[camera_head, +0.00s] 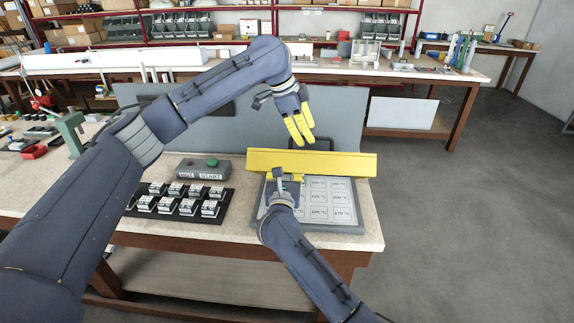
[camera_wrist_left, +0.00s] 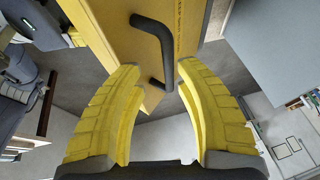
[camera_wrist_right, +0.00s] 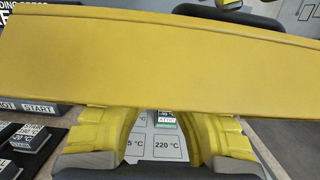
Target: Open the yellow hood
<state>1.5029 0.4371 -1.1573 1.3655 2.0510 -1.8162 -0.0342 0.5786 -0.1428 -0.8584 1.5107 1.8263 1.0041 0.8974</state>
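The yellow hood (camera_head: 325,163) is a long bar-like cover above a grey panel of temperature cards. Its black handle (camera_wrist_left: 155,45) shows in the left wrist view. My left gripper (camera_head: 299,130) points down just behind and above the hood; its fingers (camera_wrist_left: 160,75) are spread, with the handle ahead of and partly between the tips, no grip visible. My right gripper (camera_head: 285,177) is at the hood's front side. In the right wrist view the hood (camera_wrist_right: 160,60) hides its fingertips, but the fingers (camera_wrist_right: 160,125) are apart with cards visible between them.
A grey upright board (camera_head: 345,115) stands behind. The table's right edge is close to the panel.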

